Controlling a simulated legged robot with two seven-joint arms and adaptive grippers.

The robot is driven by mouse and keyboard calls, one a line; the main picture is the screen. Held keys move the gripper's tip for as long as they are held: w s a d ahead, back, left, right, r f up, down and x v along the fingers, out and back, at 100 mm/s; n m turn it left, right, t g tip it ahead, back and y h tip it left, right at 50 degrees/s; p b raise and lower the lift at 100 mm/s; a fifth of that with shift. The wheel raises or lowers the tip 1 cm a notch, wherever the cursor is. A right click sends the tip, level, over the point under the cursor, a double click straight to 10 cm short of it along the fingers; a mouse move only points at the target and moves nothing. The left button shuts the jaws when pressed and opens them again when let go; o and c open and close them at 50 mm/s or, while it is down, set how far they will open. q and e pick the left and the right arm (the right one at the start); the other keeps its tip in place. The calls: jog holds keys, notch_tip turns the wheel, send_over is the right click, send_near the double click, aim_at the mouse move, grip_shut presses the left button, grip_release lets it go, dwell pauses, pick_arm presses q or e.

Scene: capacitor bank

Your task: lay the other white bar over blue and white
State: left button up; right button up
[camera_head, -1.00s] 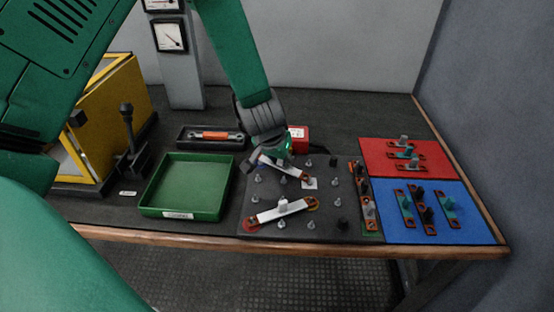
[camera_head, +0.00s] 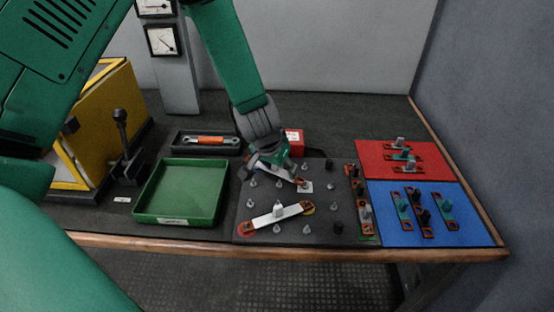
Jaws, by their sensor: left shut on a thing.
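My left gripper (camera_head: 268,165) is shut on a white bar (camera_head: 288,178) with copper ends, over the back of the dark terminal board (camera_head: 320,228). The bar's right end is at the white patch (camera_head: 305,187); its left end and the blue patch are hidden by the gripper. I cannot tell whether the bar rests on the posts. The other white bar (camera_head: 277,212) lies slantwise between the red patch (camera_head: 246,228) and the orange patch (camera_head: 308,207) at the front. My right gripper is not in view.
A green tray (camera_head: 183,220) stands left of the board. Behind are a dark tray (camera_head: 180,149) with an orange-handled tool and a red box (camera_head: 294,140). Red (camera_head: 375,155) and blue (camera_head: 385,228) mats with several small bars lie right. A yellow-framed cabinet (camera_head: 98,130) stands left.

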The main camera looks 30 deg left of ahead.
pick_arm(q)
jog(key=v, duration=1.1)
jog(key=shift+r, duration=0.35)
